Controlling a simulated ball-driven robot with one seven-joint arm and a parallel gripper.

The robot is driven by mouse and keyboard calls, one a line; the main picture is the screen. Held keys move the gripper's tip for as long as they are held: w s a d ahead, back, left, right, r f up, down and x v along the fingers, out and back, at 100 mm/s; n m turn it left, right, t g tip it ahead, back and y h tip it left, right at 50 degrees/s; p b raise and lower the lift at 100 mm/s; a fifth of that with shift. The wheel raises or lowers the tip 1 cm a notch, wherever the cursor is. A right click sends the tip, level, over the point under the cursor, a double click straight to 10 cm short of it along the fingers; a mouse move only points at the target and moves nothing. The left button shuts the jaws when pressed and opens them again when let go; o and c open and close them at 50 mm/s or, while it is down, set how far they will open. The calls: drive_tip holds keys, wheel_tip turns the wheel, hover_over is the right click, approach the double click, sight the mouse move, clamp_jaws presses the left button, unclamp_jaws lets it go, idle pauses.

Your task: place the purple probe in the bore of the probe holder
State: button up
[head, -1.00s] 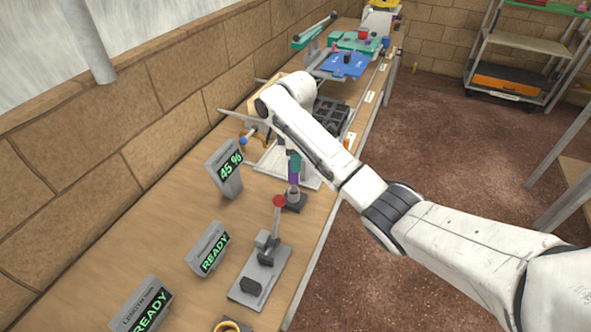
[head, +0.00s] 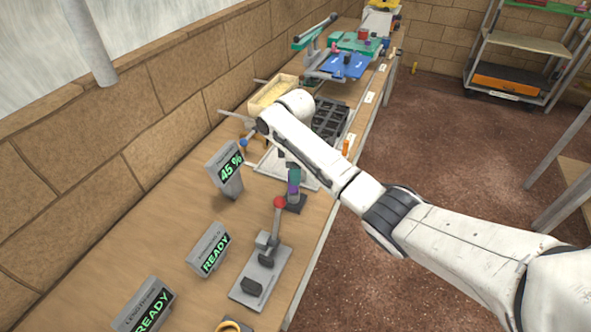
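The purple probe (head: 293,187) stands upright at the probe holder, with a teal upper part (head: 294,173) above its purple body. The dark probe holder (head: 297,204) sits on the bench near its front edge. The probe's lower end meets the holder and appears to be inside its bore; the bore itself is hidden. My gripper (head: 289,161) is just above the probe's teal top, mostly hidden behind my white arm. Its fingers are too small and covered to tell whether they are open or still touch the probe.
A lever press with a red knob (head: 280,202) stands just in front of the holder. A white tray (head: 268,164), a black rack (head: 330,118) and a cream bin (head: 270,92) lie behind.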

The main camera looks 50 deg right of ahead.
wheel_tip(320, 180, up, 12)
drive_tip(key=p, duration=0.2)
drive_tip(key=shift+r, duration=0.2)
idle(0.3)
